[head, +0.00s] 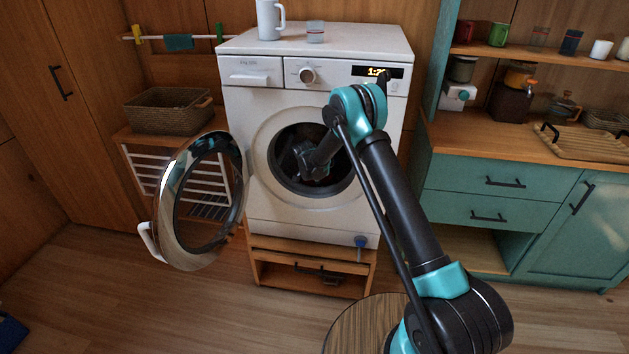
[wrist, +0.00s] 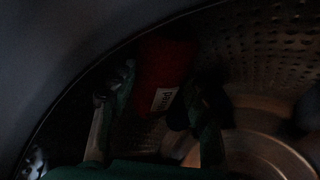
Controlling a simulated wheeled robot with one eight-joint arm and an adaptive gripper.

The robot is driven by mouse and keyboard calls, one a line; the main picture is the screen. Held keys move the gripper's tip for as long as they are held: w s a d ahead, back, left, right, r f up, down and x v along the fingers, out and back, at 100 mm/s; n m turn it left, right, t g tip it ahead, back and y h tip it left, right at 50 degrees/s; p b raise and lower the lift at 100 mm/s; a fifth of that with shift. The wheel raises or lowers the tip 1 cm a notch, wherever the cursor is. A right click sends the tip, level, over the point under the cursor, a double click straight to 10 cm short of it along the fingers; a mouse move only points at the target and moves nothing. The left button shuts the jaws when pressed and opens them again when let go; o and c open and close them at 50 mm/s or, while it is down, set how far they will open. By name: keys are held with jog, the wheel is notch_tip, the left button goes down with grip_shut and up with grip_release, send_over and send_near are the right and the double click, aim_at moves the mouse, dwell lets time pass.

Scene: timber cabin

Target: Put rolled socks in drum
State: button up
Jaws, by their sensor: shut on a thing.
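The washing machine's dark drum (head: 285,147) is open at the front in the head view. My arm reaches into this opening, and its end is largely lost in the dark there. In the wrist view, the drum's perforated metal wall (wrist: 265,45) surrounds my gripper (wrist: 158,92). The gripper is shut on a red roll with a white label (wrist: 168,62), which appears to be the rolled socks. The roll sits between the two fingers inside the drum. The picture is too dark to tell whether the roll touches the drum wall.
The round washer door (head: 178,205) stands wide open to the left. A white mug (head: 269,20) and a small clear cup (head: 315,32) stand on the washer top. A wicker basket (head: 168,110) is on the left rack. Teal cabinets (head: 470,195) stand at right.

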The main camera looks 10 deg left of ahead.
jog(key=shift+f, duration=0.15)
jog(key=o, duration=1.3)
jog(key=shift+v, duration=3.9)
